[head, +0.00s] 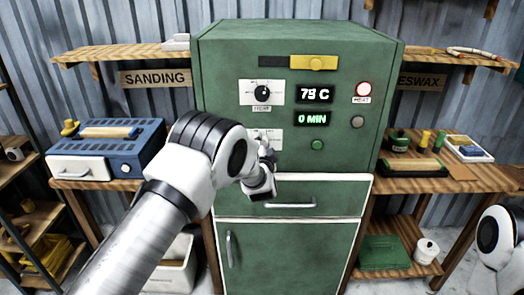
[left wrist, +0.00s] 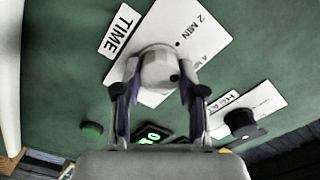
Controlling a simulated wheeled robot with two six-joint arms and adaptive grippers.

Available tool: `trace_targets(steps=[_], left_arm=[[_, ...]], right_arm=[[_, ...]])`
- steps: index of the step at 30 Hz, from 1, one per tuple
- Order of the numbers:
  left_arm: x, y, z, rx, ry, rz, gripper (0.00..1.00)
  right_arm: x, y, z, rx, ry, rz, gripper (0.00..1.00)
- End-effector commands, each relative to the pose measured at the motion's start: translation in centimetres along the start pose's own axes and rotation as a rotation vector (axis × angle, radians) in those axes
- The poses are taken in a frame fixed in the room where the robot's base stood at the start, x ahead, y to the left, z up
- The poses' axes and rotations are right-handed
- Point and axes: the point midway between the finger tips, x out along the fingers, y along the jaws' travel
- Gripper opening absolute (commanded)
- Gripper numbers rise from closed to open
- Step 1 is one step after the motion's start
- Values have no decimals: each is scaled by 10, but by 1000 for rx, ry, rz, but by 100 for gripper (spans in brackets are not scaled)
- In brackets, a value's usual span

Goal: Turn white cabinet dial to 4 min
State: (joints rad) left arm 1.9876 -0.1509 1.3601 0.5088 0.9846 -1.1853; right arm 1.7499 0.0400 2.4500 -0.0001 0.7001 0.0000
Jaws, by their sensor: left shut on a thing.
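The green cabinet (head: 290,50) stands in front of me. Its white TIME dial (left wrist: 158,68) shows in the left wrist view on a white plate marked "2 MIN" and another, partly hidden mark. My left gripper (head: 264,168) is shut on this dial, one finger on each side of it. The green time display (head: 312,118) reads "0 MIN". My right gripper is out of view; only part of my right arm shows at the lower right.
Above the TIME plate is a black HEAT dial (head: 262,93) beside the temperature display (head: 314,94). A drawer handle (head: 289,205) lies below the gripper.

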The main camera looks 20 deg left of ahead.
Motion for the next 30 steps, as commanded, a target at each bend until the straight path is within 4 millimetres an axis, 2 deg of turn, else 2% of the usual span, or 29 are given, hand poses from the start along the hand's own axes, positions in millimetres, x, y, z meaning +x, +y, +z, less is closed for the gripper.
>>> trace_targets(steps=[3,13,30], left_arm=[[0,1,-1,97,4,-2,5],[0,1,-2,295,3,-2,5],[0,1,-2,359,4,0,5]], right_arm=[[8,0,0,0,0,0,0],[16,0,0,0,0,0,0],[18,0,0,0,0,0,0]])
